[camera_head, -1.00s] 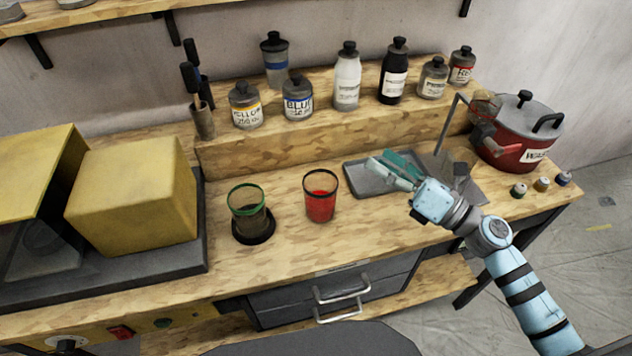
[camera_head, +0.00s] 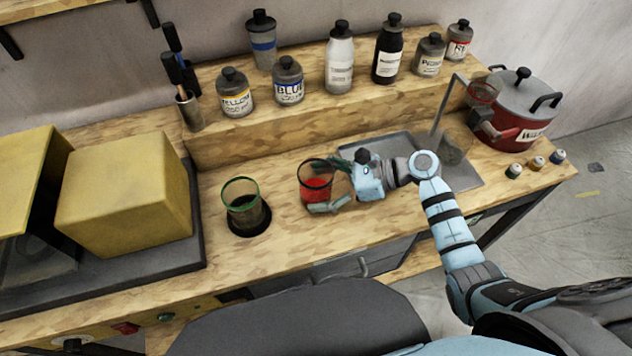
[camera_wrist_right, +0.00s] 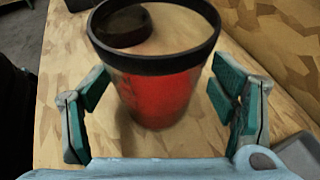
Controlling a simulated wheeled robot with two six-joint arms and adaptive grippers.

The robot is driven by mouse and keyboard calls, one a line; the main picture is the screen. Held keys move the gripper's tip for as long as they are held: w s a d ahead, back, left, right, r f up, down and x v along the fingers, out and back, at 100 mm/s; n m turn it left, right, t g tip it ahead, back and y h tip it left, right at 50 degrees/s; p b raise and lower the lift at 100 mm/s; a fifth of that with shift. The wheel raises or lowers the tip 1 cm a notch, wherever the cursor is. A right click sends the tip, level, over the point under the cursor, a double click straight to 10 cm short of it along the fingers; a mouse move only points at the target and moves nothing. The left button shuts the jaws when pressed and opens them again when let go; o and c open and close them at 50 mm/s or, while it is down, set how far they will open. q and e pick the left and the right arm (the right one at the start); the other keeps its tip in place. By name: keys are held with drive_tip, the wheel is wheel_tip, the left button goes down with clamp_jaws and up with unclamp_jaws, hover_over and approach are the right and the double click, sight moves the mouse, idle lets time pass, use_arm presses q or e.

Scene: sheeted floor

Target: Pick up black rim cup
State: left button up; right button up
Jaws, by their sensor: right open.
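The black rim cup (camera_head: 316,186) is clear with red contents and stands upright on the wooden bench. My right gripper (camera_head: 322,184) is at the cup, with its fingers on the near and far sides. In the right wrist view the cup (camera_wrist_right: 158,85) stands between the open fingers of the right gripper (camera_wrist_right: 160,115), with a visible gap on each side. A green rim cup (camera_head: 243,203) with dark contents stands to the left. My left gripper is not in view.
A grey sink (camera_head: 396,143) with a faucet (camera_head: 449,100) lies behind my right gripper. Labelled bottles (camera_head: 288,82) line the raised shelf. A red pot (camera_head: 517,112) stands at the right, a yellow box (camera_head: 125,195) at the left. Bare bench lies in front of the cups.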

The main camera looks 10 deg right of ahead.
drive_tip(key=shift+w+a+f, duration=0.1)
drive_tip(key=shift+a+f, duration=0.05)
drive_tip(key=shift+a, duration=0.35)
drive_tip(key=c, duration=1.4)
